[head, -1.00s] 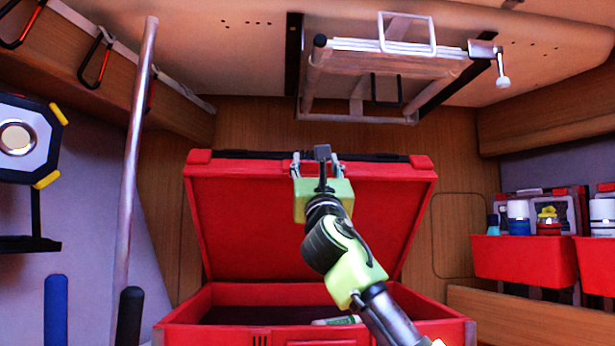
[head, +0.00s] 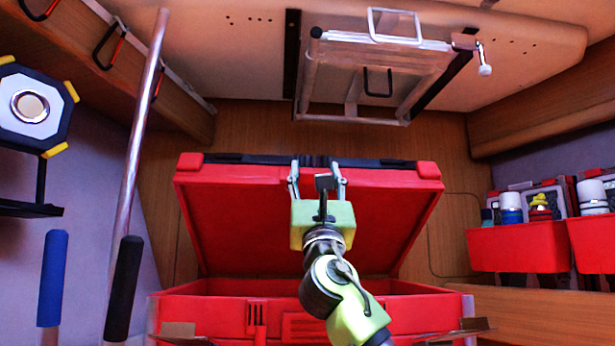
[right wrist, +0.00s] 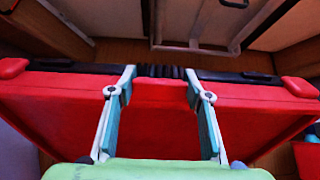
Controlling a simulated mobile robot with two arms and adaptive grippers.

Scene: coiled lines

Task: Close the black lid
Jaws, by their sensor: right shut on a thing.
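The lid (head: 240,225) of a red case (head: 385,320) stands tilted open, its red inner face towards me. Its outer side shows as a black strip along the top edge, also in the right wrist view (right wrist: 90,68). My right gripper (head: 317,174) reaches up in front of the lid and is shut on the middle of its top edge. In the right wrist view its two fingers (right wrist: 160,80) meet that edge on either side of a ribbed black part. The fingertips' far sides are hidden. My left gripper is not in view.
A folded metal frame (head: 375,75) hangs above the case. A metal pole (head: 135,150) and blue and black handles (head: 123,285) stand at left. Red bins (head: 515,245) with bottles are at right. Brown flaps (head: 185,333) show in front of the case.

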